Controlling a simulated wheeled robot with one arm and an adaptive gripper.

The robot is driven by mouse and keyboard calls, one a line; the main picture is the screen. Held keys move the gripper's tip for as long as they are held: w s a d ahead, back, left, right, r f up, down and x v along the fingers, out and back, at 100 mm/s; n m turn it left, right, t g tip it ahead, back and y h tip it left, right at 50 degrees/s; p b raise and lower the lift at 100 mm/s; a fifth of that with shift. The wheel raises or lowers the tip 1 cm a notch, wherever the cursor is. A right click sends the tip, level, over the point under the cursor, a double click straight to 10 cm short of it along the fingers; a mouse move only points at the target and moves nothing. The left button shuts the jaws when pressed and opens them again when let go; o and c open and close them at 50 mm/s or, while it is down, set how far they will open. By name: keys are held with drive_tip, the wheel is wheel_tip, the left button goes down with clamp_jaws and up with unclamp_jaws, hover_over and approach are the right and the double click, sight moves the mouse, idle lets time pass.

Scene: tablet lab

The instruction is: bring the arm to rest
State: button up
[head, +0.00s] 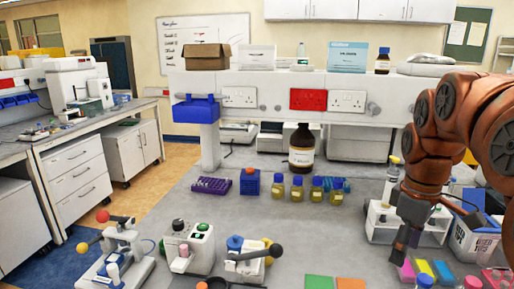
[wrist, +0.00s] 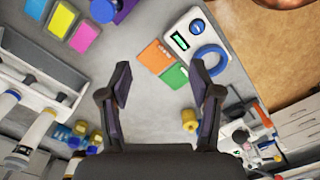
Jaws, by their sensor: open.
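My orange-brown arm comes in from the right in the head view. My gripper (head: 408,240) hangs at its end, pointing down above the right part of the grey bench (head: 270,205). No held object shows in either view.
Several yellow-liquid bottles (head: 297,188) and a brown bottle (head: 302,150) stand further back. Small presses (head: 115,255) stand front left. The bench middle is clear.

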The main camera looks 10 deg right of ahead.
drive_tip(key=s+a+f+m+p, duration=0.1)
drive_tip(key=s+a+f+m, duration=0.2)
drive_tip(key=s+a+f, duration=0.3)
drive_tip(key=s+a+f+m+g+p, duration=0.1)
drive_tip(key=s+a+f+m, duration=0.2)
drive_tip(key=s+a+f, duration=0.3)
drive_tip(key=s+a, duration=0.5)
drive_tip(key=a, duration=0.1)
drive_tip(key=shift+g, duration=0.3)
drive_tip(key=shift+a, duration=0.1)
